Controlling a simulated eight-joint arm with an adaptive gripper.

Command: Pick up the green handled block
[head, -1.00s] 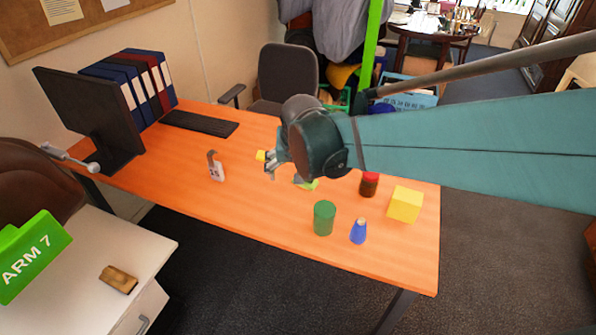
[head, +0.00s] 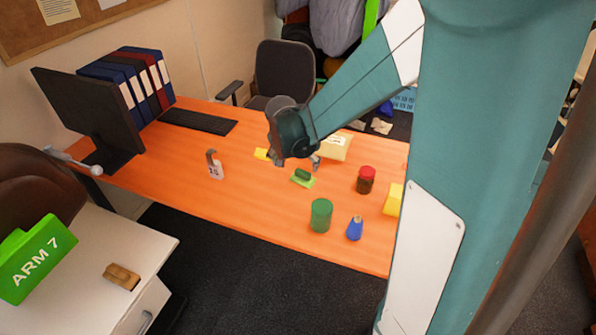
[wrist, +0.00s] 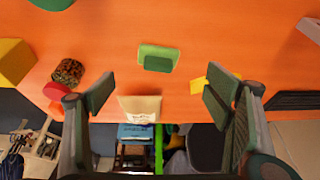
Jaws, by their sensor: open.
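The green handled block (head: 303,178) lies on the orange desk, a light green base with a darker green handle on top. It stands alone near the middle of the desk. In the wrist view the block (wrist: 158,58) is at the upper middle, beyond the fingertips and roughly centred between them. My gripper (head: 295,160) is above the desk, just behind the block in the head view. In the wrist view my gripper (wrist: 158,97) has its fingers wide apart with nothing between them in its grip. No contact with the block shows.
Around the block are a yellow piece (head: 262,154), a cream box (head: 336,147), a red-lidded jar (head: 366,180), a green cylinder (head: 321,215), a blue tapered object (head: 355,229) and a partly hidden yellow cube (head: 393,199). A white bottle-like object (head: 215,168) stands left. Desk between them is clear.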

